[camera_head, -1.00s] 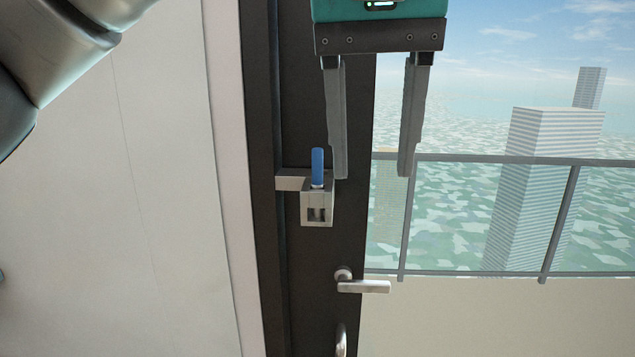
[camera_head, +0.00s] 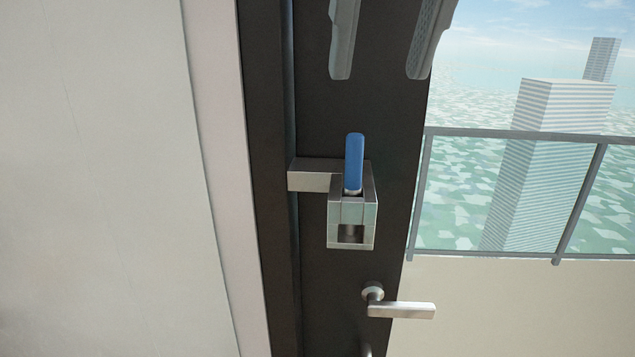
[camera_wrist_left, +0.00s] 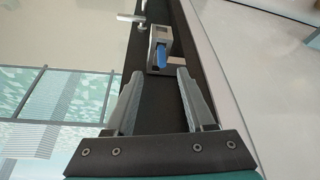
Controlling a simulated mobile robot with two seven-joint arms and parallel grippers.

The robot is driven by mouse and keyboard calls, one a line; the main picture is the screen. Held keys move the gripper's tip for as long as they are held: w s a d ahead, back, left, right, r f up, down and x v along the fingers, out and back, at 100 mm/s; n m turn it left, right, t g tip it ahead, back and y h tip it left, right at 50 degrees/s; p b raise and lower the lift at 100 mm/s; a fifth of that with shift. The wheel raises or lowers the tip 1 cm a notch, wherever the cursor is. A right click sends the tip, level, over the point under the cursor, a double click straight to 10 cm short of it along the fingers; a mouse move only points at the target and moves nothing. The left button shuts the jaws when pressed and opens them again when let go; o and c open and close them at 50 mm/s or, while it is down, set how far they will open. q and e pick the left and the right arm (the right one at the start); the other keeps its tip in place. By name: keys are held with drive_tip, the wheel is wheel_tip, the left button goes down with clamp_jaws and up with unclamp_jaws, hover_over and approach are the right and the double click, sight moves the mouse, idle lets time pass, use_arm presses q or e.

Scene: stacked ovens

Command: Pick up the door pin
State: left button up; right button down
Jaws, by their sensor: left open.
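The door pin (camera_head: 354,162) has a blue handle and stands upright in a metal bracket (camera_head: 352,213) on the dark door frame. My left gripper (camera_head: 380,76) is open and empty, with only its fingers showing at the top of the head view, above and slightly right of the pin. In the left wrist view the pin (camera_wrist_left: 160,54) lies beyond the open fingertips of my left gripper (camera_wrist_left: 158,72), roughly in line with the gap between them. The fingers do not touch the pin. My right gripper is not in view.
A metal door lever (camera_head: 400,308) sticks out below the bracket. A pale wall (camera_head: 100,180) fills the left side. A railing (camera_head: 520,136) with water and towers beyond it is on the right.

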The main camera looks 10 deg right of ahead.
sight(356, 143)
use_arm(q)
drive_tip(key=x, duration=0.5)
drive_tip(key=shift+w+f, duration=0.2)
drive_tip(key=shift+f, duration=0.2)
drive_tip(key=x, duration=0.4)
drive_tip(key=shift+w+a+f, duration=0.15)
drive_tip(key=shift+w, duration=0.15)
drive_tip(key=shift+w+f, duration=0.15)
drive_tip(key=shift+f, duration=0.2)
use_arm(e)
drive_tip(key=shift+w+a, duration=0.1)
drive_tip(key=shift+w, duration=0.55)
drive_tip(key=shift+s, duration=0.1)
use_arm(q)
drive_tip(key=shift+c, duration=0.7)
clamp_jaws()
